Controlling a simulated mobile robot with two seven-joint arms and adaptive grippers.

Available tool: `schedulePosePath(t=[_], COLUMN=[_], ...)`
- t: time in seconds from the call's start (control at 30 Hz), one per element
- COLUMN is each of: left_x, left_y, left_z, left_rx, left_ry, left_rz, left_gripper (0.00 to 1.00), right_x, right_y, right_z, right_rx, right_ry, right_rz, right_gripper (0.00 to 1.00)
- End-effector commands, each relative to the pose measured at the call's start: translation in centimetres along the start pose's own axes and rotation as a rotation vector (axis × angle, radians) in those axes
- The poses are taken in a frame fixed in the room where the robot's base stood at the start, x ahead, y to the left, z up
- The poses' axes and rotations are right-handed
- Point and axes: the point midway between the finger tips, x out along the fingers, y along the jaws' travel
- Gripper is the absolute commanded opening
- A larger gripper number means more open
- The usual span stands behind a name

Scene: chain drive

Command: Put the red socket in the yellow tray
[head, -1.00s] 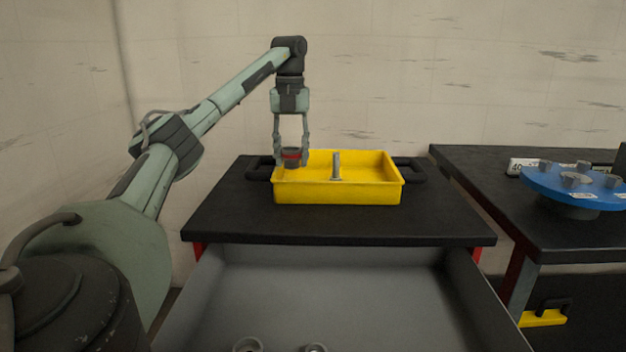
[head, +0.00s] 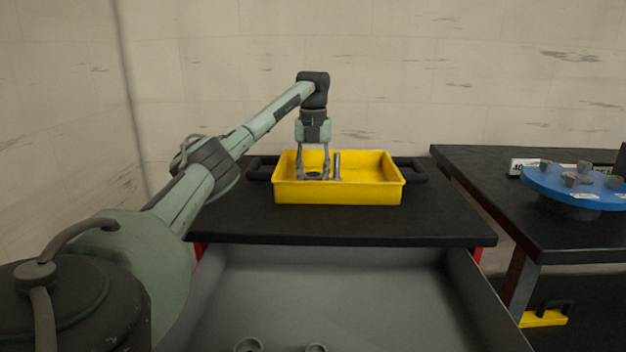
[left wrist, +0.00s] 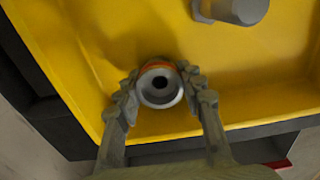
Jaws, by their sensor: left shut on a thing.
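The yellow tray (head: 340,193) stands on the black table top. My left gripper (head: 312,176) reaches down into the left part of the tray. In the left wrist view my left gripper (left wrist: 160,95) is shut on the red socket (left wrist: 160,87), a grey ring-shaped end with a dark hole and an orange-red band at its far edge. In the head view the socket's grey top (head: 313,175) shows between the fingers, and its lower part is hidden by the tray's front wall. I cannot tell whether it touches the tray floor. My right gripper is not in view.
A grey upright post-like socket (head: 337,166) stands in the tray just right of my left gripper; it also shows in the left wrist view (left wrist: 240,8). The tray's right half is clear. An open grey drawer (head: 340,290) holds ring-shaped parts. A blue turntable (head: 560,190) stands on the right bench.

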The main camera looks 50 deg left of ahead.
Motion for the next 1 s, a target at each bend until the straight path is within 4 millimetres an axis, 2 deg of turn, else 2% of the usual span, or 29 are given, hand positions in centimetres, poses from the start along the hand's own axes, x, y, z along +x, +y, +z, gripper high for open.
schedulePosePath(t=[0.1, 0.13, 0.3, 0.67, 0.77, 1.0], left_x=[0.3, 0.3, 0.3, -0.3, -1.7, -7.2], left_y=[0.0, 0.0, 0.0, -0.1, -0.1, -0.1], left_z=[0.0, 0.0, 0.0, 0.0, 0.1, 0.0], left_rx=[0.0, 0.0, 0.0, 0.001, 0.001, 0.0], left_ry=[0.0, 0.0, 0.0, -0.001, -0.003, -0.003], left_rz=[0.001, 0.001, 0.001, -0.002, -0.004, -0.005], left_gripper=[0.05, 0.41, 0.59, 0.59, 0.59, 0.59], right_x=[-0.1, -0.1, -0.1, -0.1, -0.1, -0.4], right_y=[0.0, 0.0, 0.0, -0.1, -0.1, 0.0], right_z=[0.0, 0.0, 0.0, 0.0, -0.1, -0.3], right_rx=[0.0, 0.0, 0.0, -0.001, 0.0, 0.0], right_ry=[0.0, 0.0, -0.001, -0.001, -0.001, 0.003], right_rz=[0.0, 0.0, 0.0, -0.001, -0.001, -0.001], right_gripper=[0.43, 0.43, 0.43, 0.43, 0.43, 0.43])
